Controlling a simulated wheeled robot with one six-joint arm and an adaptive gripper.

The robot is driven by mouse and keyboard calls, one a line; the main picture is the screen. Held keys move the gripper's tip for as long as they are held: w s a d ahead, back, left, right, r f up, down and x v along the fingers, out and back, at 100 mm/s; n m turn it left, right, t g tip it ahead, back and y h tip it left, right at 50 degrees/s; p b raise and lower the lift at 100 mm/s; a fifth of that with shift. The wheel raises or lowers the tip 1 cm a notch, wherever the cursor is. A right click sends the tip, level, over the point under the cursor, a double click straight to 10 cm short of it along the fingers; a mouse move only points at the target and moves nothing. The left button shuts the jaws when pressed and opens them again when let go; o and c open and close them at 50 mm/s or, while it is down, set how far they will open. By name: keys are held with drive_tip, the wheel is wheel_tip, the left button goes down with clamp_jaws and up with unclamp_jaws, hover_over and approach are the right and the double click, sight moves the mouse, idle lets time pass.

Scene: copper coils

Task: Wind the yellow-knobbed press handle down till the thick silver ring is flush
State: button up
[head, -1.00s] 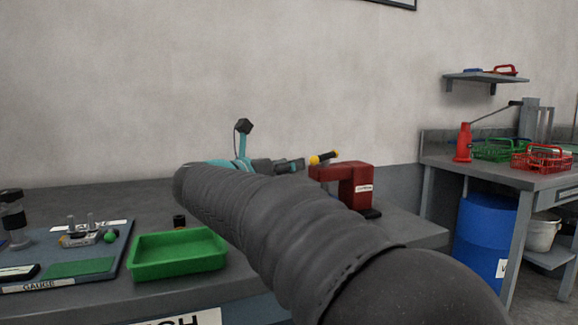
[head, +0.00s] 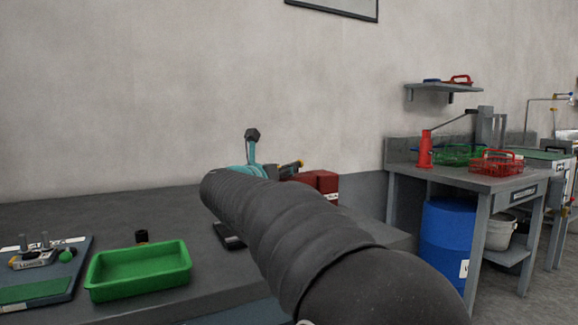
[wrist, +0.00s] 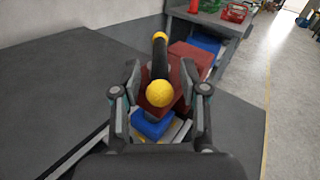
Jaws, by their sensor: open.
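The red press (head: 318,180) stands at the right end of the grey bench, partly hidden behind my arm. In the wrist view its dark handle bar (wrist: 159,62) has a yellow knob at each end, one near (wrist: 161,93) and one far (wrist: 160,36). My gripper (wrist: 161,72) is open, with one finger on each side of the bar and near knob. I cannot tell whether either finger touches it. In the head view my gripper (head: 290,168) is mostly hidden by my arm. The thick silver ring cannot be made out in either view.
A blue block (wrist: 150,126) lies below the near knob. A green tray (head: 140,270) and a gauge board (head: 45,285) are on the bench's left. A second table (head: 465,178) with baskets stands right, a blue drum (head: 447,235) under it.

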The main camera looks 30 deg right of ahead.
sight(300, 164)
drive_tip(key=shift+x, duration=1.8)
clamp_jaws()
drive_tip(key=shift+m+g+h, duration=0.3)
drive_tip(key=shift+g, duration=0.1)
drive_tip(key=shift+m+g+h+p, duration=0.4)
drive_tip(key=shift+m+g, duration=0.1)
drive_tip(key=shift+g, duration=0.1)
